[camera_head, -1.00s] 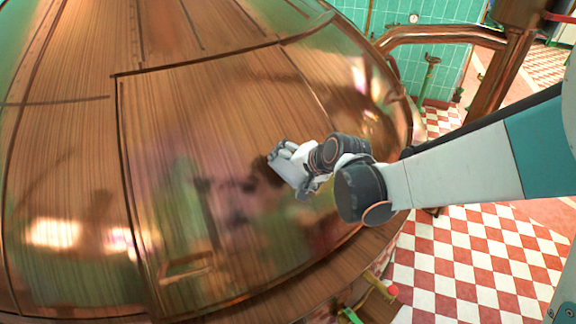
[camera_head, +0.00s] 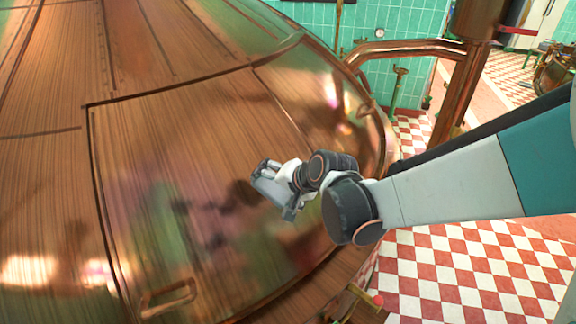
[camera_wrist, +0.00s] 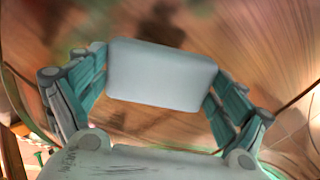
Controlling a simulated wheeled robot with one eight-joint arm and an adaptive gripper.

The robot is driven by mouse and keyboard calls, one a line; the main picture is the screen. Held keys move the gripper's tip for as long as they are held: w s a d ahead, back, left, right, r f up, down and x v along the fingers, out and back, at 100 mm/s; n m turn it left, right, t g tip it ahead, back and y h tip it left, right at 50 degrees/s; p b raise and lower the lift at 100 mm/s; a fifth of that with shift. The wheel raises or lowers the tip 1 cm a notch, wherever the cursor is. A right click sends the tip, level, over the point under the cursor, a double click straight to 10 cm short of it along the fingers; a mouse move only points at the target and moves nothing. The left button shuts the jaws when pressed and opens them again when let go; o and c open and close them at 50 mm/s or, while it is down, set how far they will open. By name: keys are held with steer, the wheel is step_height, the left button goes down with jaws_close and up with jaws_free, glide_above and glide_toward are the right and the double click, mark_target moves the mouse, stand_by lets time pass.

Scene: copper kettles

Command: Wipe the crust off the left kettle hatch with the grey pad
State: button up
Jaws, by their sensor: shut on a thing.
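The left kettle hatch (camera_head: 185,130) is a large panel of streaked copper with a dark outline and a handle (camera_head: 168,299) low on it. Dark patches of crust (camera_head: 205,225) show on its middle and lower part, left of my gripper; blurred dark spots also show beyond the pad in the wrist view. My gripper (camera_head: 270,188) is over the right part of the hatch. It is shut on the grey pad (camera_wrist: 162,75), which lies between its two fingers in the wrist view. I cannot tell whether the pad touches the copper.
A copper pipe (camera_head: 420,48) and a thick copper post (camera_head: 462,75) stand to the right of the kettle. A valve with a red knob (camera_head: 378,300) sits below the hatch's right edge. The checkered floor (camera_head: 470,270) at the right is clear.

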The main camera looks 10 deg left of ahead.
mark_target(257, 193)
steer(key=shift+a+f, duration=0.1)
steer(key=shift+f, duration=0.05)
stand_by(0.4)
steer(key=shift+b+x, duration=2.4)
steer(key=shift+x, duration=0.95)
steer(key=shift+b+x, duration=0.65)
steer(key=shift+x, duration=0.35)
steer(key=shift+w+d, duration=1.25)
steer(key=shift+w, duration=0.05)
steer(key=shift+w+d+f+b, duration=0.1)
steer(key=shift+w+d+b, duration=0.2)
steer(key=shift+w+d, duration=0.35)
steer(key=shift+w+d+b, duration=0.25)
steer(key=shift+w+d, duration=0.25)
steer(key=shift+w, duration=0.35)
steer(key=shift+s+a, duration=0.1)
